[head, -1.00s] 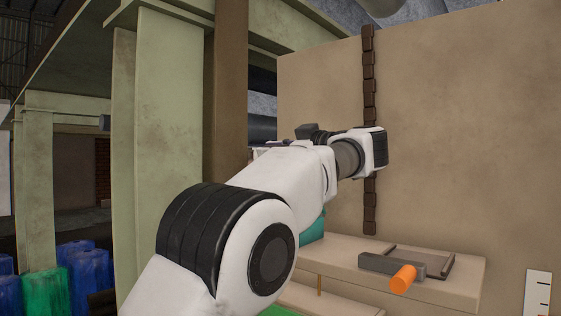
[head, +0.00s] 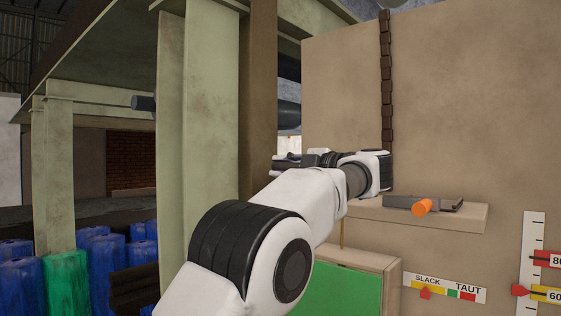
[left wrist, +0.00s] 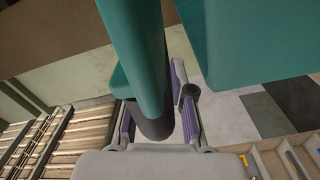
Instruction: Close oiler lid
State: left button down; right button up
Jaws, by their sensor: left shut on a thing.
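My left gripper (head: 290,161) is at the end of my arm, left of the chain and in front of the dark post, partly hidden by its own wrist. In the left wrist view its purple-grey fingers (left wrist: 158,108) are on either side of a teal bar (left wrist: 142,45) with a dark rounded end, and it is shut on this bar. A larger teal block (left wrist: 262,40) fills the upper right of that view. I cannot tell which teal part is the oiler or its lid. My right gripper is not in view.
A shelf (head: 455,222) right of my wrist carries a grey lever with an orange handle (head: 421,208). A brown chain (head: 387,90) hangs on the beige panel (head: 470,110). Below are a green panel (head: 345,290) and a slack-taut gauge (head: 460,292). Blue drums (head: 103,262) stand far left.

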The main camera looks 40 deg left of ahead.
pick_arm(q)
jog(key=shift+s+f+b, duration=0.1)
jog(key=shift+f+b, duration=0.35)
jog(key=shift+f, duration=0.5)
jog(key=c, duration=1)
grip_release()
jog(key=shift+a, duration=0.15)
